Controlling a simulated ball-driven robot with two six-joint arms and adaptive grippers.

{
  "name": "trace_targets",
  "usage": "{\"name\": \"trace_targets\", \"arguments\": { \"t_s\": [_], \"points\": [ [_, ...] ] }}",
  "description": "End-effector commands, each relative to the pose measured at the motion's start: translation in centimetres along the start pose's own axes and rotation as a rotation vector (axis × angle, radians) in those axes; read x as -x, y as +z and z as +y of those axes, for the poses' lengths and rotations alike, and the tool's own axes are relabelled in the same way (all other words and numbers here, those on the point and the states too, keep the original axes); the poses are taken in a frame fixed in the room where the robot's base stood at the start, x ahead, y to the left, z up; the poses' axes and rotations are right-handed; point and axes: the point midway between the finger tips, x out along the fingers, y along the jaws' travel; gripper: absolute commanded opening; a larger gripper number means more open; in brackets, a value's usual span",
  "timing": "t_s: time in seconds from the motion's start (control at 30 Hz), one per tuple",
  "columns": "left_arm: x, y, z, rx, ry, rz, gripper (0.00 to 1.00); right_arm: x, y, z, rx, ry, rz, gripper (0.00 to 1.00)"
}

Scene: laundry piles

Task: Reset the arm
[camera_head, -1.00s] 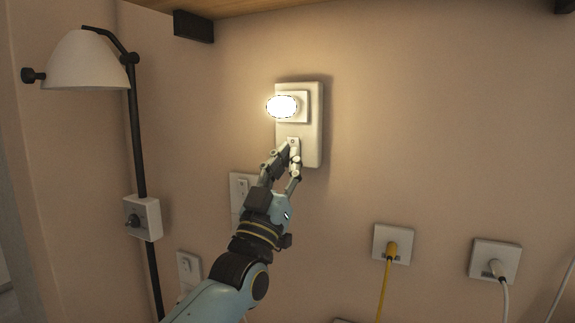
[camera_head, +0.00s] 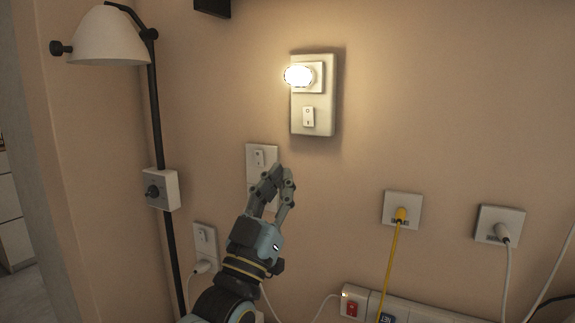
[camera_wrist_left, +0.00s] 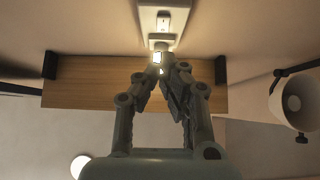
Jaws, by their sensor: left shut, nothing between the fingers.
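My left gripper (camera_head: 278,174) is shut and empty. In the head view it sits in front of the wall, below the white plate (camera_head: 327,117) that bears a glowing night light (camera_head: 299,75) and a rocker switch (camera_head: 308,116). It is apart from that switch and partly covers a lower switch plate (camera_head: 262,153). In the left wrist view the shut fingers (camera_wrist_left: 160,70) point up toward a lit plate (camera_wrist_left: 162,18). My right gripper is not in view.
A white lamp (camera_head: 112,36) on a black pole with a knob box (camera_head: 160,190) stands left. Wall sockets with a yellow plug (camera_head: 401,215) and a white plug (camera_head: 502,232) are at right. A power strip with a red switch (camera_head: 351,309) lies below. The wall between is clear.

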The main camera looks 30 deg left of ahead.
Motion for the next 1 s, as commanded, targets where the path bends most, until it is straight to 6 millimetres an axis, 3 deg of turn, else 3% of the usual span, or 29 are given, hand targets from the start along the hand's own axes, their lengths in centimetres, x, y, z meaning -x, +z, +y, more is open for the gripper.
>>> {"name": "trace_targets", "arguments": {
  "t_s": [0.3,0.77,0.9,1.0],
  "points": [
    [1.1,0.1,0.0,0.0,0.0,0.001,0.0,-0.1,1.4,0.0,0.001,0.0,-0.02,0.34],
    [1.1,0.4,0.1,0.0,0.003,-0.02,0.0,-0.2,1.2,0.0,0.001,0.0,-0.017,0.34],
    [2.2,2.2,0.5,-0.002,0.031,-0.182,0.0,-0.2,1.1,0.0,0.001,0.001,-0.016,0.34],
    [4.4,4.4,1.0,-0.01,0.065,-0.407,0.0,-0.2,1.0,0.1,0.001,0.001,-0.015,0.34]
  ]
}}
